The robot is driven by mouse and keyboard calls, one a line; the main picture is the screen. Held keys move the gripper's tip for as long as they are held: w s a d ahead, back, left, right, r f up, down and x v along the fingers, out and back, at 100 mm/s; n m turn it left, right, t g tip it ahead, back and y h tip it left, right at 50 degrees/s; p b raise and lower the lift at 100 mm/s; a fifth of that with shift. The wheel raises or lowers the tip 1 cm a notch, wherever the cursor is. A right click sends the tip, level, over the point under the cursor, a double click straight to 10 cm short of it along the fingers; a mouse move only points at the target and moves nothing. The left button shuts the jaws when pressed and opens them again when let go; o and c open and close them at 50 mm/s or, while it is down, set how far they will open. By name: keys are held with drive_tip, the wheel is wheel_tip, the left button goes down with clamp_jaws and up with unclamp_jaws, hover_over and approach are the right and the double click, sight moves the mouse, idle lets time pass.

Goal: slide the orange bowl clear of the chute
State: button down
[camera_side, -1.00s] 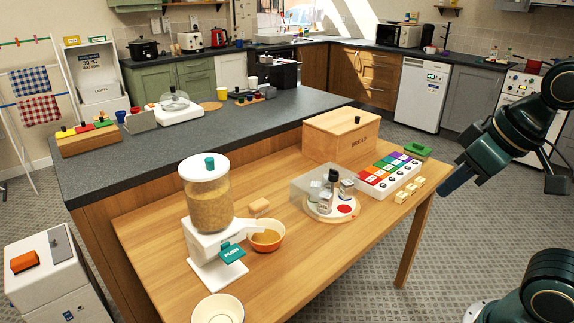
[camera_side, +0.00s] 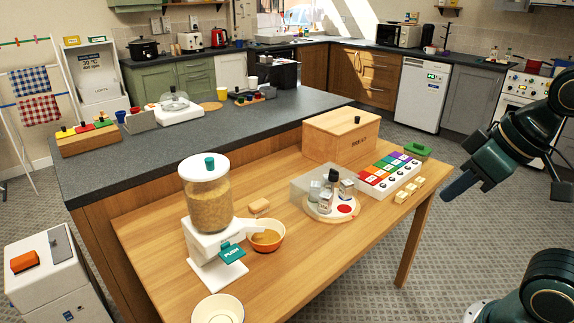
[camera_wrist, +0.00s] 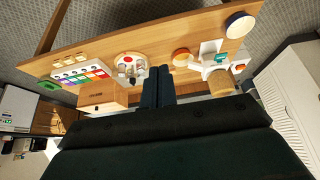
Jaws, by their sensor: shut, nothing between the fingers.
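The orange bowl (camera_side: 266,236) stands on the wooden table, holding brown contents. It sits at the outlet of the chute (camera_side: 240,229) on the white cereal dispenser (camera_side: 207,215), beside the green PUSH lever (camera_side: 232,252). I cannot tell whether bowl and chute touch. In the wrist view the bowl (camera_wrist: 182,57) shows next to the dispenser (camera_wrist: 212,60). My gripper (camera_side: 446,196) is shut and empty, in the air off the right side of the table, far from the bowl. The shut fingers also show in the wrist view (camera_wrist: 158,72).
A cream bowl (camera_side: 218,308) stands at the table's front edge. A round board with jars (camera_side: 330,206), a coloured pill box (camera_side: 388,175) and a bread bin (camera_side: 341,136) stand farther right. Table between bowl and round board is clear.

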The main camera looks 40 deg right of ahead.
drive_tip(key=c, duration=1.6)
unclamp_jaws()
drive_tip(key=shift+o, duration=0.6)
drive_tip(key=shift+w+r, duration=0.25)
drive_tip(key=shift+w, duration=0.4)
drive_tip(key=w+f+n+g+y, duration=0.1)
drive_tip(key=w+f+n+y, duration=0.1)
drive_tip(key=w, duration=1.9)
drive_tip(key=w+d+f+n+g+y, duration=0.1)
drive_tip(key=w+d+f+y, duration=0.1)
drive_tip(key=w+f, duration=1.3)
wheel_tip(320, 180, down, 3)
drive_tip(key=shift+w+r+n, duration=0.1)
drive_tip(key=shift+w+n, duration=0.2)
drive_tip(key=shift+n, duration=0.1)
